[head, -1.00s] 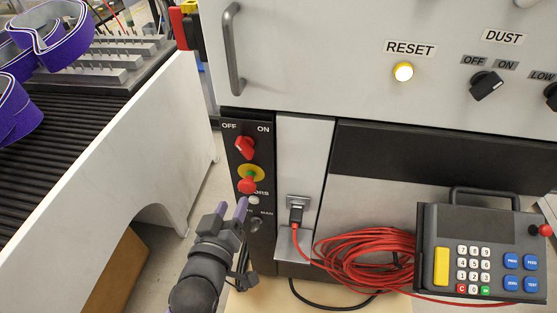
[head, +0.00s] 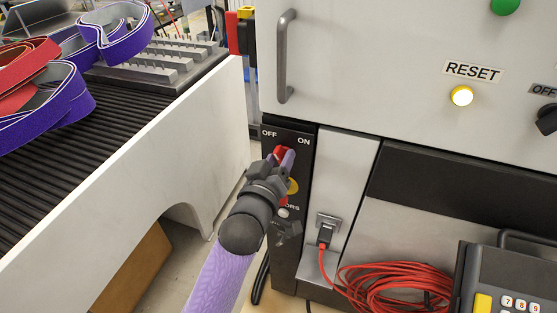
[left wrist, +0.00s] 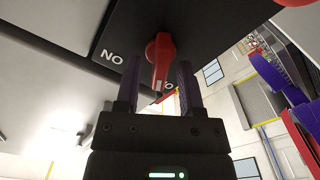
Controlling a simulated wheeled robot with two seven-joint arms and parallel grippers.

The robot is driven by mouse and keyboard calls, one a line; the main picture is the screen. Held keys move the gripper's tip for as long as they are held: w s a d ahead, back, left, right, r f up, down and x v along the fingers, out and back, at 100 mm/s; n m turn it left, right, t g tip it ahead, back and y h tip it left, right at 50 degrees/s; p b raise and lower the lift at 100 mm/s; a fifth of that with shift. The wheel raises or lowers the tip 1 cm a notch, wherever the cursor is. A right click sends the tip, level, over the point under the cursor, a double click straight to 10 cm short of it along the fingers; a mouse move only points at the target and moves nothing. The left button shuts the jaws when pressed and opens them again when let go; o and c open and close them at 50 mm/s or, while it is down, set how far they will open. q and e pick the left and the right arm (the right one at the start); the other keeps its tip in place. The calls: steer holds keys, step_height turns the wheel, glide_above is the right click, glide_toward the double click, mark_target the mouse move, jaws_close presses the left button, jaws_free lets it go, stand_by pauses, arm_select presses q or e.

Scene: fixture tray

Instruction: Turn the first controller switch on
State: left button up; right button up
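The red rotary switch (head: 279,152) sits on a black panel between the OFF and ON labels, partly covered by my left gripper in the head view. The left wrist view shows the red switch (left wrist: 160,58) with its handle pointing between my fingers, towards a partly hidden label and away from the ON label (left wrist: 112,56). My left gripper (head: 283,158) is at the switch. Its purple fingers (left wrist: 159,88) are open, one on each side of the handle, with gaps visible. My right gripper is not in view.
Below the switch, a yellow-ringed button (head: 293,187) is partly hidden by my gripper. A plug with coiled red cable (head: 385,285) is to the right, beside a keypad controller (head: 500,275). A conveyor (head: 150,130) with belts stands left. A handle (head: 284,55) is above.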

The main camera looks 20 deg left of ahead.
arm_select(q)
jaws_close()
steer(key=shift+r+m+p, duration=0.2)
steer(key=shift+m+p, duration=0.65)
steer(key=shift+m, duration=0.15)
steer(key=m+p, duration=0.2)
steer(key=m, duration=0.1)
steer(key=shift+d+m, duration=0.1)
steer(key=shift+m, duration=0.2)
steer(key=m+p, duration=0.1)
steer(key=m, duration=0.2)
steer(key=shift+d+f, duration=0.1)
steer(key=shift+m, duration=1.6)
